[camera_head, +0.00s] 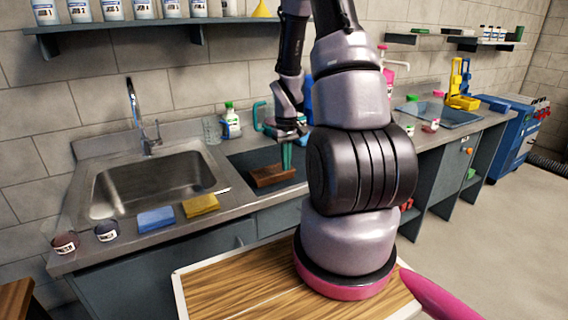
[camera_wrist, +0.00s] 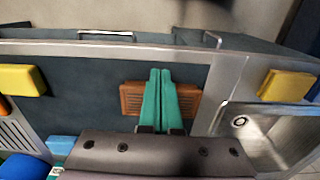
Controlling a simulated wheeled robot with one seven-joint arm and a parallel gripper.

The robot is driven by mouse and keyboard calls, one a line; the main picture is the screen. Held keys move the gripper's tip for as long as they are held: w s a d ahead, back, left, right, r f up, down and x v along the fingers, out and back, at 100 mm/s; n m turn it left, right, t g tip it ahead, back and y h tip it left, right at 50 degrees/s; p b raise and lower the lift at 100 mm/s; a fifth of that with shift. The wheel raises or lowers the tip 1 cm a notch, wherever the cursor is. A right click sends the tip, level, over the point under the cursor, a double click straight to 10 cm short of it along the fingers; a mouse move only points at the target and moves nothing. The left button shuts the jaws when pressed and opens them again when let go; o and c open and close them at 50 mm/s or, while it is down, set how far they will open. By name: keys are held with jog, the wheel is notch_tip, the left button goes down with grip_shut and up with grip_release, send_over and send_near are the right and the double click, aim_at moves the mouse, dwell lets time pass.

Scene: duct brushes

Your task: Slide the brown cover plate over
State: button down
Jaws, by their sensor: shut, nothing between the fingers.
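The brown cover plate (camera_head: 268,176) lies on the dark inset panel (camera_head: 240,160) of the counter, right of the sink. In the wrist view the plate (camera_wrist: 131,97) shows on both sides of my fingers, with slots in its surface. My gripper (camera_head: 287,167) points down at the plate with its green fingers together and nothing between them. In the wrist view my gripper (camera_wrist: 160,72) covers the middle of the plate. I cannot tell whether the fingertips touch it.
The steel sink (camera_head: 150,182) is left of the plate. A blue sponge (camera_head: 156,218) and a yellow sponge (camera_head: 201,205) lie on the counter's front edge. A white bottle with a green cap (camera_head: 231,124) stands behind. My arm hides part of the counter to the right.

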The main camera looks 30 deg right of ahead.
aim_at(281, 184)
notch_tip(281, 184, down, 8)
jog(key=shift+s+r, duration=0.1)
jog(key=shift+r, duration=0.1)
jog(key=w, duration=0.3)
jog(key=shift+w, duration=0.55)
